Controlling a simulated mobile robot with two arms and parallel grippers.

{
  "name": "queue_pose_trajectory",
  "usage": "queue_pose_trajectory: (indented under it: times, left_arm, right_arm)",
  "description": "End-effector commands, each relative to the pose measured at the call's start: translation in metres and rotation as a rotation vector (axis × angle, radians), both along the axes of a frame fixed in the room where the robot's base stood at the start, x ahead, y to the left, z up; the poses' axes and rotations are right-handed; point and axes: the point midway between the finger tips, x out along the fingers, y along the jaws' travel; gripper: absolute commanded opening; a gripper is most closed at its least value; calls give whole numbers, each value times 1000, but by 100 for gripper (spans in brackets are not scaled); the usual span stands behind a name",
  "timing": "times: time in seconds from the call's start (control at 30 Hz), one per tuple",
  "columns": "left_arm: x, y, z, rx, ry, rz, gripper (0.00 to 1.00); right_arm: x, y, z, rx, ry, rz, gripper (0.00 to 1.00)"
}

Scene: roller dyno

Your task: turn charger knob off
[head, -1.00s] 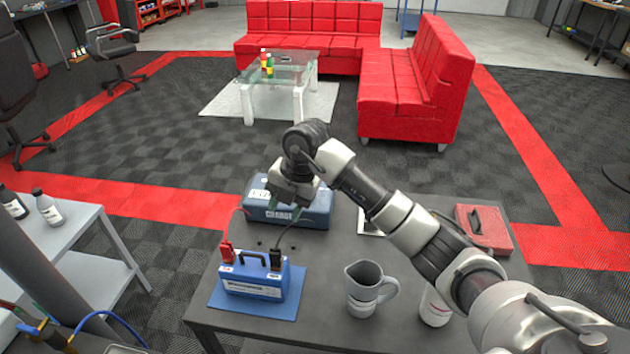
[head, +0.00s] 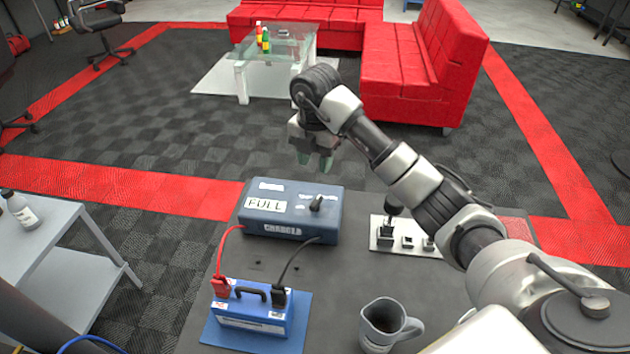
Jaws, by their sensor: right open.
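The blue charger (head: 291,212) stands at the back of the dark table, with a "FULL" label on its top. Its dark knob (head: 316,204) sits on the right part of the top. A red and a black cable run from it to clamps on the blue battery (head: 249,308) in front. My right gripper (head: 315,163) is open and empty, pointing down above and just behind the charger's knob, apart from it. My left gripper is not in view.
A grey mug (head: 386,326) stands at the table's front. A light plate with dark switches or levers (head: 405,236) lies right of the charger, partly behind my right arm. A grey side table with a bottle (head: 19,209) is at the left.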

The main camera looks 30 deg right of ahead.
Motion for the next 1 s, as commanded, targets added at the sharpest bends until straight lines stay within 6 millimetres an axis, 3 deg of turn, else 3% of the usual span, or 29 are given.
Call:
queue_pose_trajectory:
  times: [0.23,0.5,0.93,1.0]
  left_arm:
    - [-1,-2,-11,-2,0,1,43]
    - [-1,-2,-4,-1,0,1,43]
    - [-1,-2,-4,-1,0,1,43]
    - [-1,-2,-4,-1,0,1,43]
  right_arm:
    - [-2,-1,-48,4,7,-2,42]
    - [-3,-1,-88,2,6,0,42]
    - [-2,-2,-101,1,3,0,42]
    - [-2,-2,-101,1,3,0,34]
